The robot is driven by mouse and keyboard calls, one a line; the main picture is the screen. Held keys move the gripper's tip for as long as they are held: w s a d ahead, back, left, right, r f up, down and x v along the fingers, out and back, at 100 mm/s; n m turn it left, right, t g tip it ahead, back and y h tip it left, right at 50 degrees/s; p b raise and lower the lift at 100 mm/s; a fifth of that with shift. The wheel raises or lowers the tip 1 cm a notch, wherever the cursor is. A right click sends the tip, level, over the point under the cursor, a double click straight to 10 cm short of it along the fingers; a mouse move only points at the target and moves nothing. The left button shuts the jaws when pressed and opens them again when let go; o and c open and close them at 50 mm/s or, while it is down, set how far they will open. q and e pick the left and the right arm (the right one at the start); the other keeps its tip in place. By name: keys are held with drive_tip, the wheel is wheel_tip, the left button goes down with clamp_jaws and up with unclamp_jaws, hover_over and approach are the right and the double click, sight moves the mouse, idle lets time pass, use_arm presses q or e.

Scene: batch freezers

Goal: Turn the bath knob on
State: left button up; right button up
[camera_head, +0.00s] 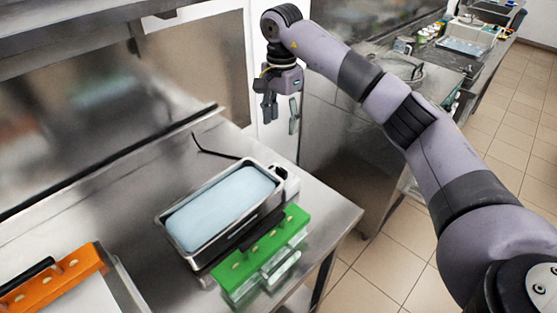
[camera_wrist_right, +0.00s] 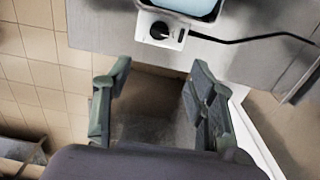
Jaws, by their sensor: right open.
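The bath (camera_head: 222,207) is a metal basin with pale blue liquid on the steel table. Its control box (camera_head: 291,178) sits at its right back end, partly seen in the head view. In the right wrist view the box shows a black round knob (camera_wrist_right: 159,30) on a white face, with the bath's edge (camera_wrist_right: 178,14) above it. My right gripper (camera_head: 281,112) is open and empty, in the air beyond the table's back right side. In the wrist view its fingers (camera_wrist_right: 155,97) are apart, with the knob ahead of them and not touched. My left gripper does not show.
A green rack (camera_head: 262,252) stands in front of the bath. An orange rack (camera_head: 52,279) is at the lower left. A black cable (camera_head: 208,151) runs behind the bath. A steel counter (camera_head: 345,130) stands beyond the table.

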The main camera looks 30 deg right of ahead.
drive_tip(key=p, duration=0.2)
hover_over(282, 169)
wheel_tip(282, 169, down, 5)
wheel_tip(282, 169, down, 10)
drive_tip(key=p, duration=0.3)
drive_tip(key=shift+a+r, duration=0.1)
drive_tip(key=shift+r, duration=0.1)
drive_tip(key=shift+w+f, duration=0.1)
drive_tip(key=shift+f, duration=0.4)
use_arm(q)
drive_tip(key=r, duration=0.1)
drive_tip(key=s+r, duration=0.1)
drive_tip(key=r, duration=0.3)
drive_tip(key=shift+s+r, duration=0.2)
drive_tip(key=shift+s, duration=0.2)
use_arm(e)
drive_tip(key=shift+c, duration=0.6)
drive_tip(key=c, duration=1)
